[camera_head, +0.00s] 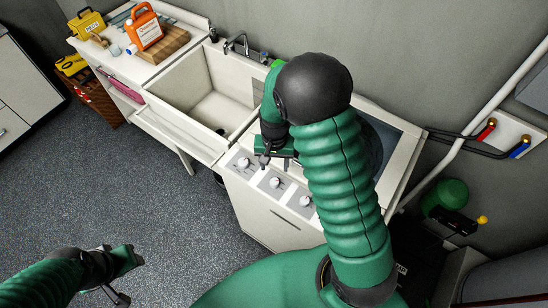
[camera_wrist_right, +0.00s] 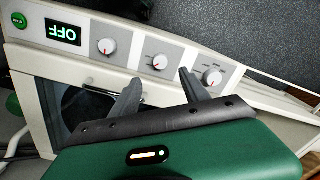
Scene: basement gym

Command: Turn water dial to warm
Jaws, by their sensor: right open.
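A white washing machine has a top control panel with three white dials: a left dial (camera_head: 243,163), a middle dial (camera_head: 275,182) and a right dial (camera_head: 306,200). In the right wrist view the panel appears upside down, so the left dial (camera_wrist_right: 212,76) is at the right, then the middle dial (camera_wrist_right: 160,62) and the right dial (camera_wrist_right: 107,46). Their labels are too small to read. My right gripper (camera_head: 264,160) is open and empty above the panel's left part; its fingertips (camera_wrist_right: 160,76) point towards the dials. My left gripper (camera_head: 122,280) hangs low over the floor, away from the machine.
A display (camera_wrist_right: 63,32) reads OFF beside a green button (camera_wrist_right: 18,20). A sink (camera_head: 205,95) adjoins the machine. A counter (camera_head: 165,62) holds an orange jug (camera_head: 147,28). My right arm hides much of the machine top. The grey floor at left is clear.

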